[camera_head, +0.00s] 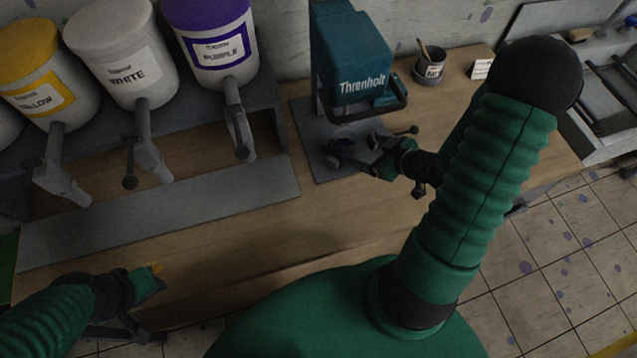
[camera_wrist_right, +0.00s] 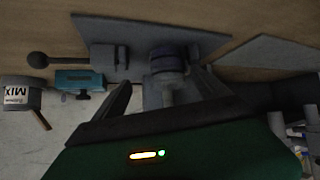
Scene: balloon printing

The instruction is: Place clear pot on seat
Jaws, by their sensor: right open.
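A small pot with purple contents (camera_head: 345,142) stands on the grey base plate of the teal Threnholt machine (camera_head: 350,60), under its head. In the right wrist view the pot (camera_wrist_right: 165,62) shows a purple band and a pale, see-through part. My right gripper (camera_head: 362,154) is open at the pot, with a finger on either side in the wrist view (camera_wrist_right: 162,88). I see gaps beside the pot, but contact cannot be told. The seat itself is not clearly visible. My left gripper (camera_head: 150,280) is low at the left by the bench's front edge; its jaws are unclear.
Yellow (camera_head: 42,75), white (camera_head: 118,55) and purple (camera_head: 212,40) paint tubs with taps stand on a grey rack at the left. A cup with a stirrer (camera_head: 430,68) stands right of the machine. The wooden bench (camera_head: 260,235) is clear in front.

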